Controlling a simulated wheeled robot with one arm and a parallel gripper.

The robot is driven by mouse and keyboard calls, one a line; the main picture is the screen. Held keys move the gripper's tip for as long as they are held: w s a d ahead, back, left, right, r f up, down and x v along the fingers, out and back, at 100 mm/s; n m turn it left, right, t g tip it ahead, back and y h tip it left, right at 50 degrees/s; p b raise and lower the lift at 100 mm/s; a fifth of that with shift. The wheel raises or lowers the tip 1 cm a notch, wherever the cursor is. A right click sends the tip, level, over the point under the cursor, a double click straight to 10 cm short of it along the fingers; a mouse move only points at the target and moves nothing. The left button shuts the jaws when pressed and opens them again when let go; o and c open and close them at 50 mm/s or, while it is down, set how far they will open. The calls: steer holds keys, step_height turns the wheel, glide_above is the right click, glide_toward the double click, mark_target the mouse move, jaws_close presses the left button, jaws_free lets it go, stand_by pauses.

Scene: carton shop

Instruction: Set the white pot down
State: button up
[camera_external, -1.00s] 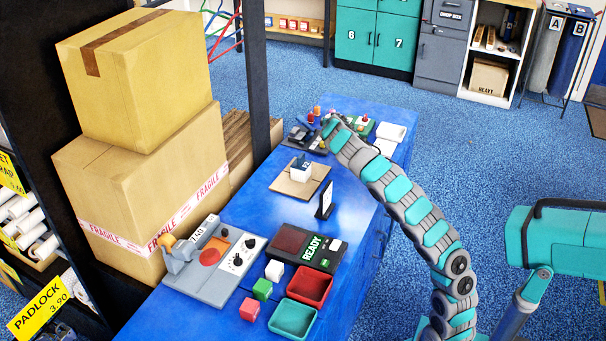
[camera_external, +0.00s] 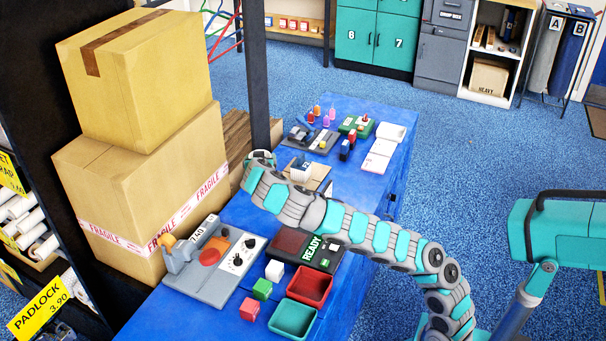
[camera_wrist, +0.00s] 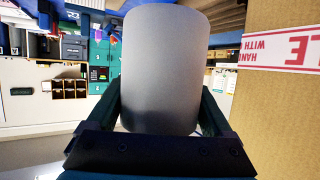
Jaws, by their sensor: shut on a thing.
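The white pot (camera_wrist: 165,65) shows large in the wrist view as a plain pale grey-white cylinder. My gripper (camera_wrist: 160,100) is shut on it, with one dark finger on each side. In the external view my gripper end (camera_external: 262,158) is at the left edge of the blue table (camera_external: 235,208), next to the cardboard cartons. There my arm hides the pot, and I cannot tell its height above the table.
A carton with FRAGILE tape (camera_external: 150,190) stands close by; it also fills the right of the wrist view (camera_wrist: 280,110). A grey control unit (camera_external: 215,262), a red tray (camera_external: 310,286) and a green tray (camera_external: 293,318) occupy the near end.

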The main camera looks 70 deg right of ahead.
steer(key=a, duration=0.3)
steer(key=shift+f, duration=0.15)
steer(key=f+b, duration=0.1)
steer(key=f, duration=0.4)
steer(key=shift+a+b, duration=0.2)
steer(key=shift+b, duration=0.1)
steer(key=shift+f, duration=2.5)
steer(key=shift+f+b, duration=0.1)
steer(key=shift+b, duration=0.2)
steer(key=shift+f, duration=0.1)
steer(key=o, duration=1.2)
